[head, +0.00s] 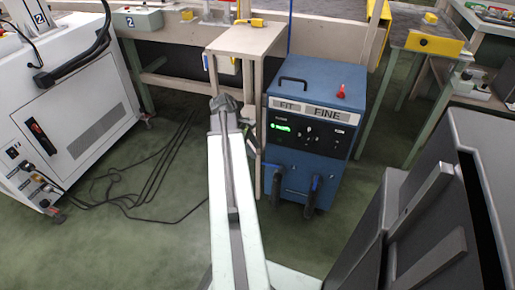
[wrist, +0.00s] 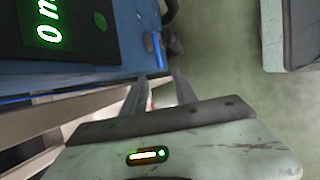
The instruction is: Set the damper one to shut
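No part that I can clearly identify as damper one shows in either view. A blue machine (head: 308,135) labelled FIT FINE stands right of my arm in the head view. It has a lit green display, knobs on its front and a red piece (head: 341,92) on top. My gripper (wrist: 159,77) shows in the wrist view with its two fingers apart and nothing clearly held. A small pale and red patch between the fingers is too unclear to name. The green display (wrist: 47,20) shows at the upper left there. In the head view my fingertips cannot be made out clearly.
A wooden stand (head: 250,40) is just left of the blue machine, close to my arm's end. A white cabinet (head: 68,110) marked 2 stands at the left, with black cables (head: 150,175) on the floor. Dark grey panels (head: 430,215) fill the lower right.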

